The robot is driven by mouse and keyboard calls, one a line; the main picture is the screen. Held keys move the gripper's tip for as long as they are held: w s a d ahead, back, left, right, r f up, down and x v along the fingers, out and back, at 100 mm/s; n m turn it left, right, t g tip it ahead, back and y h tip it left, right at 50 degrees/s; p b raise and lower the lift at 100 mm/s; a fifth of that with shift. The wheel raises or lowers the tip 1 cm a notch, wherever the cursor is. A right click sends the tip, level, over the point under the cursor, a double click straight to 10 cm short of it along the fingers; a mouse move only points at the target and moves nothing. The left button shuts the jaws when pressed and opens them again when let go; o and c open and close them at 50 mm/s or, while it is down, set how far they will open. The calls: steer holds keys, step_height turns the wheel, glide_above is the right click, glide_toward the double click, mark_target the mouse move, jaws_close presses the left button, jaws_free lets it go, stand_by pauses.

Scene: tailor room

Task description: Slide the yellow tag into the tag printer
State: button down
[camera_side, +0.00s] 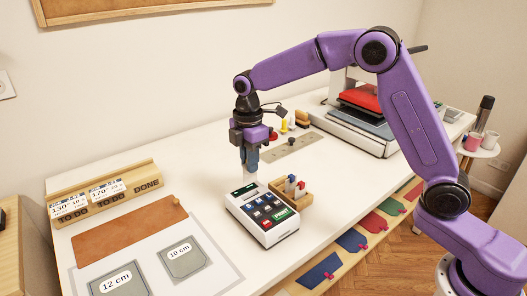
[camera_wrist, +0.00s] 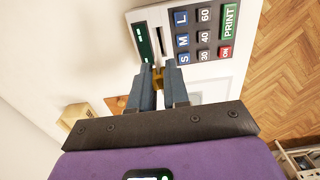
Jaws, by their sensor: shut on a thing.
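The tag printer (camera_side: 264,216) is a white box with a small dark display, blue keys, a red ON key and a green PRINT key. It also shows at the top of the wrist view (camera_wrist: 190,12), with a dark narrow slot (camera_wrist: 158,42) beside the display. My gripper (camera_side: 250,168) points down just behind the printer's display end. In the wrist view its blue fingers (camera_wrist: 160,82) are shut on the small yellow tag (camera_wrist: 158,78). The tag's tip is near the slot's near end; I cannot tell whether it touches. The tag is hidden in the side view.
A wooden holder (camera_side: 304,196) with small upright pieces stands right of the printer. A red-and-grey press (camera_side: 362,118) is at the back right. TO DO and DONE racks (camera_side: 105,198) and a brown mat (camera_side: 130,230) lie left. White table is free behind the printer.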

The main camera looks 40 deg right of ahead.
steer(key=shift+a+f, duration=0.1)
steer(key=shift+f, duration=1.5)
steer(key=shift+f, duration=2.45)
steer(key=c, duration=1)
jaws_free()
steer(key=shift+c, duration=0.2)
step_height(320, 180, up, 18)
steer(key=shift+f, duration=0.25)
